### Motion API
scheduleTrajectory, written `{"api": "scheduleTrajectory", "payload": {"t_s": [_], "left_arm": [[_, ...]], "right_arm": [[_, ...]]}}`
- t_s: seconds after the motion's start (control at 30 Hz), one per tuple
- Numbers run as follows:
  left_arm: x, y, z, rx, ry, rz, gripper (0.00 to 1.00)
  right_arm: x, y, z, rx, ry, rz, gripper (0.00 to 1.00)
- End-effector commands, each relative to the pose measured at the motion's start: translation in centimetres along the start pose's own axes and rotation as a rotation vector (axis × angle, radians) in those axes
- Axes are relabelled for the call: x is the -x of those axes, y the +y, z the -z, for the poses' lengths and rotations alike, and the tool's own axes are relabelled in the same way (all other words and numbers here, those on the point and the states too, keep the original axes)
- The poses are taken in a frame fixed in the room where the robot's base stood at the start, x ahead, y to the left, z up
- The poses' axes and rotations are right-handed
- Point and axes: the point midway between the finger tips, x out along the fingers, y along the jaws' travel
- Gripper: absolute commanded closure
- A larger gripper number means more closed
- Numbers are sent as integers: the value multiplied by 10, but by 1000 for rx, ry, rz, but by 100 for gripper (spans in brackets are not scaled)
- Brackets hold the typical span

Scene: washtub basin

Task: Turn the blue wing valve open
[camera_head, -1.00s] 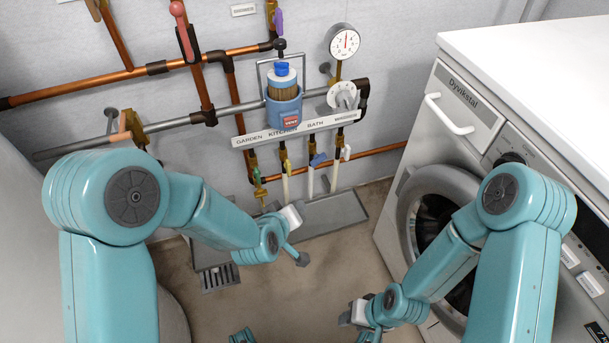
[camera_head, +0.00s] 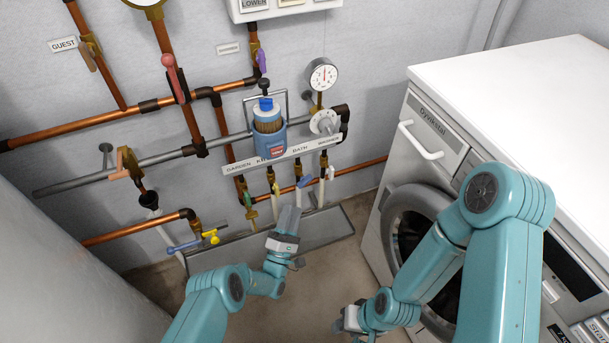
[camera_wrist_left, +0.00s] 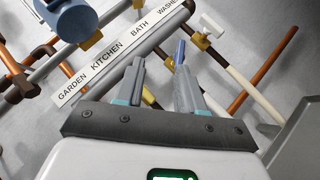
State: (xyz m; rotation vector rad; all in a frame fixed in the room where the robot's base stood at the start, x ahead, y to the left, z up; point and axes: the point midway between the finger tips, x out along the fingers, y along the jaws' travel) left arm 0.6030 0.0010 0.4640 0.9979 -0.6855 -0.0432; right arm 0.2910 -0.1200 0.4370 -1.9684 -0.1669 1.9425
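The blue wing valve (camera_head: 304,181) is a small blue handle on the pipe under the BATH end of the label strip (camera_head: 282,156). In the left wrist view the blue handle (camera_wrist_left: 181,52) shows just beyond the tip of the right-hand finger; I cannot tell whether they touch. My left gripper (camera_head: 290,214) points up toward the row of valves, below the blue one. In the left wrist view its two fingers (camera_wrist_left: 160,82) stand apart with nothing held between them. My right gripper (camera_head: 347,320) is low, in front of the washing machine; its fingers are not clear.
Green (camera_head: 248,199), yellow (camera_head: 276,188) and white (camera_head: 330,172) handles flank the blue one closely. Another blue handle (camera_head: 184,246) is at lower left. A grey tray (camera_head: 325,228) lies below the pipes. The washing machine (camera_head: 440,135) stands at right.

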Motion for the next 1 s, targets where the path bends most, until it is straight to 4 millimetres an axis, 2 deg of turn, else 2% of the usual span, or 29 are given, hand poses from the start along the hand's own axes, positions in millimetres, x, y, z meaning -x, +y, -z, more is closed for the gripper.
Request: {"api": "scheduleTrajectory", "payload": {"t_s": [0.03,0.13,0.2,0.27,0.37,0.8,1.0], "left_arm": [[20,-10,-1,15,26,31,62],[47,-24,-1,37,62,71,62],[51,-25,2,39,76,78,62],[45,-25,4,36,76,76,62],[30,-28,5,37,73,75,62],[-70,-39,13,39,71,75,62],[-99,-40,15,39,72,77,62]], "right_arm": [[7,-3,0,0,-1,0,57],[10,-4,-1,1,-1,0,57],[11,-4,-1,1,-1,0,57],[9,-4,-1,1,-2,0,57],[5,-2,-1,1,-2,0,57],[-29,10,0,1,-1,0,57],[-42,15,0,1,-1,0,57]]}}
